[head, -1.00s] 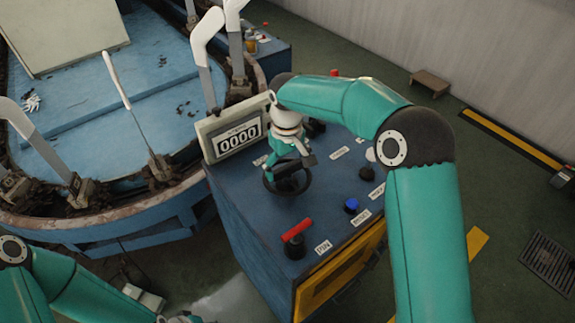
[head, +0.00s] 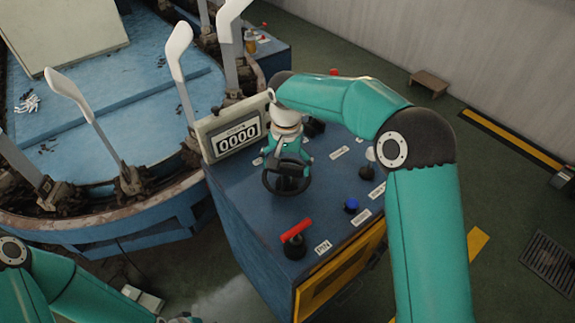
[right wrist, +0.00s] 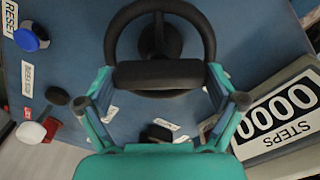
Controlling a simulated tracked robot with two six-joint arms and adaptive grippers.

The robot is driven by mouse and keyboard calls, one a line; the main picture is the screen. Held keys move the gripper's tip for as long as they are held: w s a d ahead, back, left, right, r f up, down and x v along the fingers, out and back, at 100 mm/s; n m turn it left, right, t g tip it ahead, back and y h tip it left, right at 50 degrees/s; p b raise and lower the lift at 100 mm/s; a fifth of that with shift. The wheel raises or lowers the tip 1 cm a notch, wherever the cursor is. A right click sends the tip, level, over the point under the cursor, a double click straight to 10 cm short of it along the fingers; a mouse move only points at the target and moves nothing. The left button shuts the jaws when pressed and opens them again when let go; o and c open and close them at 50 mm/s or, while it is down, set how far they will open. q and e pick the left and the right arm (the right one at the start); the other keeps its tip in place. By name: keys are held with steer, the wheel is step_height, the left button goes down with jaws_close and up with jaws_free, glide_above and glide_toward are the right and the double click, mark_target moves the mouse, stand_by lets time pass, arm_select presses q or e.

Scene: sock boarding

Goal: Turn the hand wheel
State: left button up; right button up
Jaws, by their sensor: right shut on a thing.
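The black hand wheel (head: 286,192) sits on top of the blue control console (head: 235,205). My right gripper (head: 287,165) is over the wheel, shut on its rim. In the right wrist view, the wheel's thick rim (right wrist: 158,76) lies between the teal fingers of my right gripper (right wrist: 163,101), and the wheel's hub shows beyond it. The step counter (head: 237,138) behind the wheel reads 0000; it also shows in the right wrist view (right wrist: 285,112). My left arm is at the lower left, and its gripper is not clearly seen.
A red handle (head: 296,231) and a blue button (head: 351,205) stand near the console's front. A black knob (head: 367,172) is to the right. The round blue machine (head: 150,213) with several white boards (head: 178,62) stands to the left.

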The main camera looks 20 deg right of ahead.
mark_target(286, 165)
steer(key=shift+w+r+m, duration=0.1)
steer(key=shift+m, duration=0.5)
steer(key=o, duration=0.7)
steer(key=shift+o, duration=0.4)
step_height(286, 165, up, 12)
stand_by(0.4)
